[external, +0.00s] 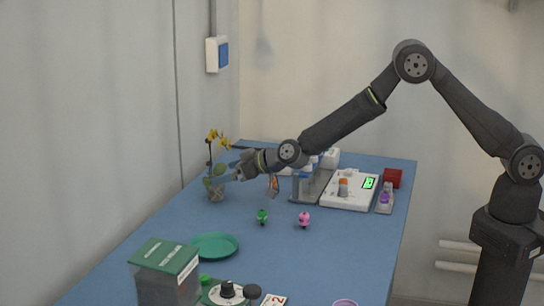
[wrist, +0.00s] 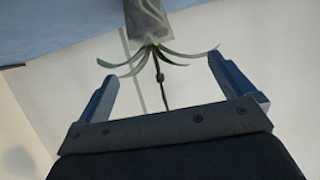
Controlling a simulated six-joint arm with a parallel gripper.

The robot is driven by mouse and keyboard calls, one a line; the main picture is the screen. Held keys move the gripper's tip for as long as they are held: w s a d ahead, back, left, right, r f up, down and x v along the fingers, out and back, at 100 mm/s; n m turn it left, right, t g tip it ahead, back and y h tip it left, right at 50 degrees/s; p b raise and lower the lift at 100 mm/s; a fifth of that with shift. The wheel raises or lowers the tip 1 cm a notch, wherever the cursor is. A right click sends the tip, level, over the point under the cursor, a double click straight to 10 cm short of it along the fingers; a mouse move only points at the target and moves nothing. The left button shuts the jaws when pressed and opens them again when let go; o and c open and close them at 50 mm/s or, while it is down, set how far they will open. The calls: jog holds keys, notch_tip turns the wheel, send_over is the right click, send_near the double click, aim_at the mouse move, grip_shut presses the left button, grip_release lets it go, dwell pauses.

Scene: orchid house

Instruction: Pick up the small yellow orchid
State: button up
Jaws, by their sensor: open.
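The small yellow orchid (external: 217,138) stands upright on the blue table near its far left edge, with yellow flowers on a thin stem above a greyish pot (external: 216,194). My gripper (external: 226,178) reaches it from the right, at leaf height just above the pot. In the wrist view my gripper (wrist: 162,68) is open, its two blue-grey fingers on either side of the orchid's leaves and dark stem (wrist: 160,78). The pot (wrist: 148,22) shows at the top of that view, beyond the fingertips. The flowers are out of the wrist view. I cannot tell whether either finger touches a leaf.
A green plate (external: 214,245), a green figure (external: 262,217) and a pink figure (external: 304,219) lie nearer on the blue table (external: 340,250). A white scale (external: 338,200) and red box (external: 391,178) stand right. A green-lidded bin (external: 165,275) stands front left. The wall is close behind the orchid.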

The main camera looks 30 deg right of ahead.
aim_at(218, 174)
jog(key=shift+d+x, duration=0.2)
jog(key=shift+x, duration=2.5)
jog(key=shift+w+f, duration=0.1)
jog(key=shift+w, duration=0.05)
jog(key=c, duration=1.3)
